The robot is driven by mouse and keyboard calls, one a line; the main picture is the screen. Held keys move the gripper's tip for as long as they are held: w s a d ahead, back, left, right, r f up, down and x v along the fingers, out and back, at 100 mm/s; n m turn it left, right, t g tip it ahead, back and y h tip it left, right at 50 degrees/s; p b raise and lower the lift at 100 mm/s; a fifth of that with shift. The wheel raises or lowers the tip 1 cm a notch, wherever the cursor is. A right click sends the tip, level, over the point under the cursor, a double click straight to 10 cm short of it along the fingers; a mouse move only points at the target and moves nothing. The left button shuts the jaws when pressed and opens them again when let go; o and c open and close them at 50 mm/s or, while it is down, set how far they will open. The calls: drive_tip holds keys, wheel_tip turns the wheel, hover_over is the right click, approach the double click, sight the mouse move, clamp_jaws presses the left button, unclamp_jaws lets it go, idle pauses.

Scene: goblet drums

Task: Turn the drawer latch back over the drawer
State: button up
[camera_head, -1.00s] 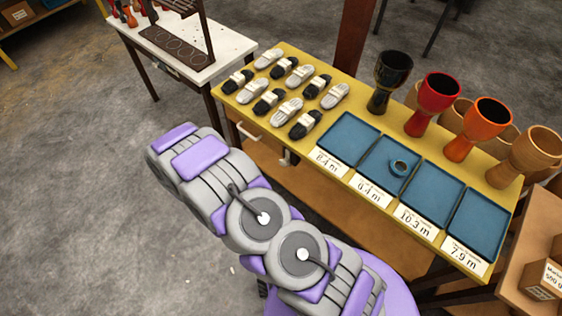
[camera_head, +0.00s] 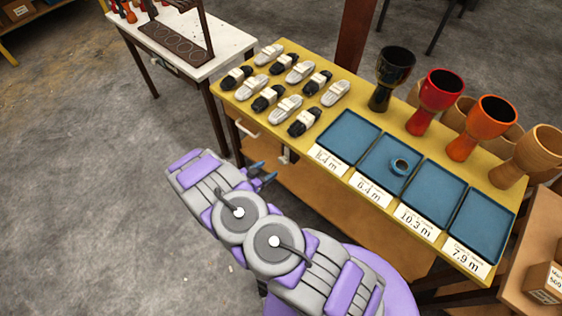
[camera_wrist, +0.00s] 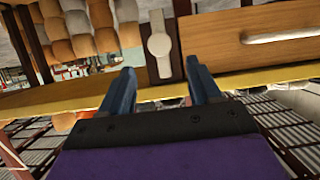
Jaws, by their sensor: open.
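The drawer latch (camera_wrist: 159,45) is a pale bar with a round middle. In the wrist view it stands upright on a dark post, beside the drawer (camera_wrist: 225,38) and not across its front. The wooden drawer has a pale handle (camera_wrist: 285,34). In the head view the latch (camera_head: 286,155) is a small pale piece under the yellow table's front edge, right of the drawer handle (camera_head: 247,130). My gripper (camera_wrist: 161,70) is open and empty, its blue fingers pointing toward the latch, one to each side. In the head view my gripper (camera_head: 265,171) is just in front of the table.
The yellow table (camera_head: 357,109) carries several light and dark strapped items, blue trays (camera_head: 348,137) and goblet drums (camera_head: 439,90). A wooden lower shelf (camera_head: 330,215) is below. A white table (camera_head: 200,50) stands at the back left. The floor at left is clear.

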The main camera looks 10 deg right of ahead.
sight(280, 161)
drive_tip(key=b+x, duration=0.1)
drive_tip(key=x, duration=0.9)
drive_tip(key=shift+r+b, duration=0.1)
drive_tip(key=shift+b, duration=0.3)
drive_tip(key=shift+c, duration=0.3)
drive_tip(key=c, duration=0.9)
